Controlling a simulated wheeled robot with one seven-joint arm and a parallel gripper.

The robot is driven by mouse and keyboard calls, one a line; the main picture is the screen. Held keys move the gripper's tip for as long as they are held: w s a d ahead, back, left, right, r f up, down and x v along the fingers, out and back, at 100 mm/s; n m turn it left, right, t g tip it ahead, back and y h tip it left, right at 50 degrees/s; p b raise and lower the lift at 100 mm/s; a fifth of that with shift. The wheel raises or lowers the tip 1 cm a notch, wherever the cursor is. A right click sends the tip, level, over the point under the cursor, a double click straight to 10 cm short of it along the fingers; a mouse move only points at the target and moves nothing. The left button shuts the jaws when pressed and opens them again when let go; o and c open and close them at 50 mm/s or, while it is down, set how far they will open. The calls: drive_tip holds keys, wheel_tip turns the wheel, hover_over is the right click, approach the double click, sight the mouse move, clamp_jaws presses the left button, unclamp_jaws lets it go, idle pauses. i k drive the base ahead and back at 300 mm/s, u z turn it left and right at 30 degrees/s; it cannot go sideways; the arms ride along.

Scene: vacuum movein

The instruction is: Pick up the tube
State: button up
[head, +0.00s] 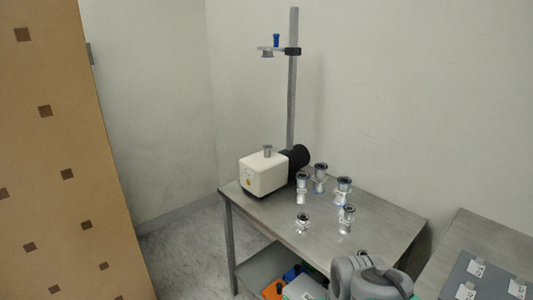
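Several short metal tube fittings stand upright on the steel table (385,222), most with dark rings at the top. One is at the back (320,179), one at the left (302,189), one at the right (343,191), one at the front right (347,220) and a shorter one at the front left (302,224). I cannot tell which of them is the tube. Grey rounded links of my arm show at the bottom edge, in front of the table. My gripper's fingers do not show, and nothing is seen touching the fittings.
A white pump (264,175) with a black motor (298,157) stands on the table's left. Behind it rises a metal post (293,80) with a clamp holding a blue-topped part (276,41). Coloured bins lie on the lower shelf. A brown panel (65,150) fills the left.

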sight(302, 222)
drive_tip(key=k, duration=0.5)
drive_tip(key=u, duration=1.1)
drive_tip(key=i, duration=1)
drive_tip(key=u, duration=0.05)
